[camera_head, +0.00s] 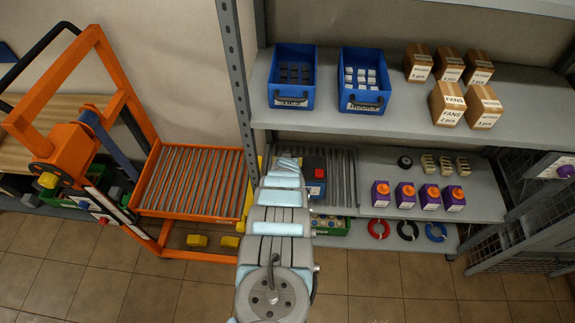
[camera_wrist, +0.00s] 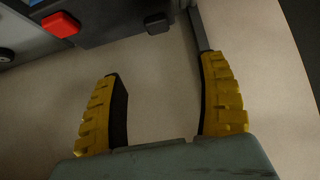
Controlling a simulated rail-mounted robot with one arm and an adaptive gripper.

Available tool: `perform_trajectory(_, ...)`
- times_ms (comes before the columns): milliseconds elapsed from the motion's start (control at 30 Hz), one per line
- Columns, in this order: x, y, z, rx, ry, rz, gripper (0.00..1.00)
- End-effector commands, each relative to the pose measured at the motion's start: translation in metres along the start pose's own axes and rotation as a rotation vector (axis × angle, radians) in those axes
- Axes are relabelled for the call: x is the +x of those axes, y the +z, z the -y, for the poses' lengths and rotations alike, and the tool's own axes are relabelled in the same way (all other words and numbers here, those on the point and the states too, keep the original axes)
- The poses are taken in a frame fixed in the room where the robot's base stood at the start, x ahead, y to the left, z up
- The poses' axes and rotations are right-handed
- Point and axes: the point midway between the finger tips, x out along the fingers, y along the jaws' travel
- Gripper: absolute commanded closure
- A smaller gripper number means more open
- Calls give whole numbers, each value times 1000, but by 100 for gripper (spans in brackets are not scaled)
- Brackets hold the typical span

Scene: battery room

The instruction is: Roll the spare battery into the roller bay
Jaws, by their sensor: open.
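In the wrist view, the battery's dark side (camera_wrist: 108,22) with a red and a black terminal crosses the top edge. My gripper (camera_wrist: 159,66) is open and empty, with its yellow fingers spread below the battery in the picture, apart from it. In the head view my arm hides the gripper.
An orange cart (camera_head: 151,180) with a roller bed stands left of the shelf, with a metal post (camera_head: 236,85) between. Purple bottles (camera_head: 405,195) stand right of the bay. Blue bins (camera_head: 292,98) and cartons (camera_head: 447,104) stand on the shelf above. The tiled floor in front is clear.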

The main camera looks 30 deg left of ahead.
Motion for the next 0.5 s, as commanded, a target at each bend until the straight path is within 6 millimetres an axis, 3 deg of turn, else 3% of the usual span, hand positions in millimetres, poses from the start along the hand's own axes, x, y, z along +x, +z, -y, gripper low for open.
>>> perform_trajectory(500, 32, 4, 0, -1, 0, 0, 26)
